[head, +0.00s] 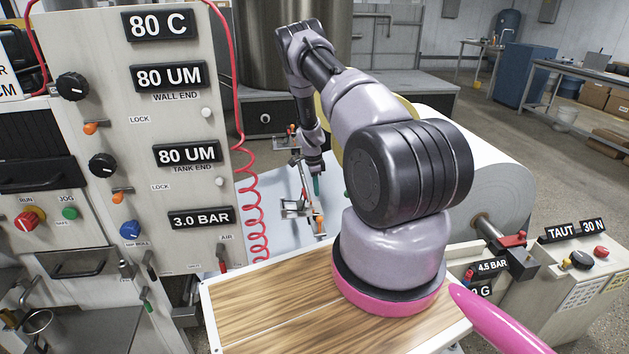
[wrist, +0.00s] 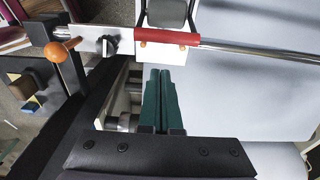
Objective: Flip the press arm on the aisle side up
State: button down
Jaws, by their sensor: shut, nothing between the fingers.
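My gripper (head: 316,190) points down over the light sheet in the middle of the head view. Its green fingers (wrist: 165,73) are together and empty in the wrist view. Just beyond the tips, a white plate with a red sleeve (wrist: 167,36) sits on a steel rod (wrist: 255,53). A lever with an orange handle (wrist: 62,48) is at upper left. In the head view a metal bracket (head: 297,208) and an orange handle (head: 319,225) are by the gripper. I cannot tell for sure which part is the aisle-side press arm, or whether it is up or down.
A control panel (head: 150,130) with a coiled red hose (head: 256,215) stands at left. A large paper roll (head: 500,170) is behind my arm at right. A red clamp (head: 512,241) and a small panel (head: 575,265) are at lower right. A grey floor aisle opens at upper right.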

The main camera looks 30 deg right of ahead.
notch_tip(320, 180, down, 2)
jog(key=shift+f, duration=0.15)
jog(key=shift+w+a+f, duration=0.15)
jog(key=shift+f, duration=0.1)
jog(key=shift+w+a+r, duration=0.15)
jog(key=shift+a+r, duration=0.4)
jog(key=shift+a, duration=0.15)
jog(key=shift+w+a+r, duration=0.15)
jog(key=shift+a+r, duration=0.35)
jog(key=shift+a, duration=0.15)
jog(key=shift+w+a, duration=0.1)
jog(key=shift+a, duration=0.05)
jog(key=shift+a+r+h, duration=0.1)
jog(key=shift+r+h, duration=0.25)
jog(key=shift+h, duration=0.05)
jog(key=shift+r, duration=0.1)
